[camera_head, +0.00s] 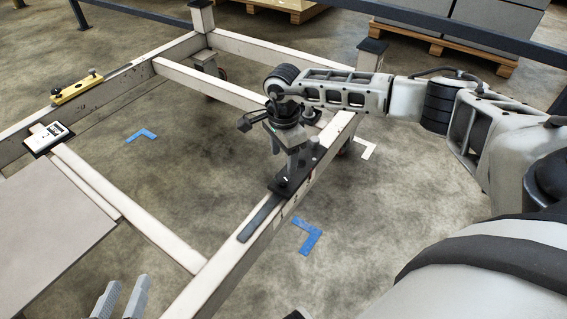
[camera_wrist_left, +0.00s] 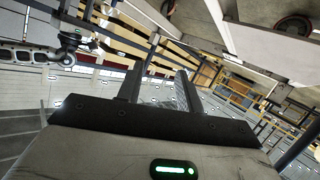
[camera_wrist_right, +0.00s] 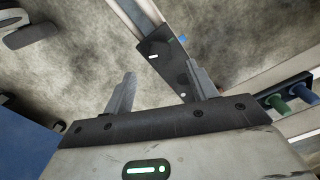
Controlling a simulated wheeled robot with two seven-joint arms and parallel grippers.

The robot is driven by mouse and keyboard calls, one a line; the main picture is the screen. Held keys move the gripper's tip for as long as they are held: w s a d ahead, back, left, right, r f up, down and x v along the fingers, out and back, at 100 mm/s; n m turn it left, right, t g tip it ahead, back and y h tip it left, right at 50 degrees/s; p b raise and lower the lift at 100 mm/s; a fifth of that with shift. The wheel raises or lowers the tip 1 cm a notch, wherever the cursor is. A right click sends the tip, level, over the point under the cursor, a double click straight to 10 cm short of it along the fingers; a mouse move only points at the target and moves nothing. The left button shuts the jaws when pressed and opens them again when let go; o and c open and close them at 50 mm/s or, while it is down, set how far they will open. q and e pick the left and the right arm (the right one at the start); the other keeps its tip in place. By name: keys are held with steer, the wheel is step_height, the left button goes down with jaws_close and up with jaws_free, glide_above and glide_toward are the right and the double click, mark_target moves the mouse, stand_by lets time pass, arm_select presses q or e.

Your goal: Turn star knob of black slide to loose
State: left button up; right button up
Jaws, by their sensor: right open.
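The black slide (camera_head: 290,191) sits on the near right rail of the pale trolley frame (camera_head: 229,262), with a dark strip running from its near end. In the right wrist view it shows as a dark plate (camera_wrist_right: 160,58) with small white marks. Its star knob is not clearly distinguishable; my right gripper covers part of the slide in the head view. My right gripper (camera_wrist_right: 162,88) points down above the slide, its fingers apart with nothing seen between them. My left gripper (camera_head: 121,299) is low at the bottom left of the head view, open and empty; its spread fingers show in the left wrist view (camera_wrist_left: 158,88).
A yellow slide (camera_head: 76,90) with dark knobs sits on the far left rail, near a white label card (camera_head: 47,138). A grey panel (camera_head: 50,235) lies at the left. Blue corner marks (camera_head: 308,236) are on the floor. Blue and green cylinders (camera_wrist_right: 276,102) show in the right wrist view.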

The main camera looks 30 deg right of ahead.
arm_select(q)
steer(key=f+p, duration=0.1)
steer(key=a+f+g+y+p, duration=0.1)
steer(key=shift+w+f, duration=0.1)
steer(key=shift+f, duration=0.3)
arm_select(e)
step_height(320, 180, up, 10)
steer(key=shift+f, duration=0.15)
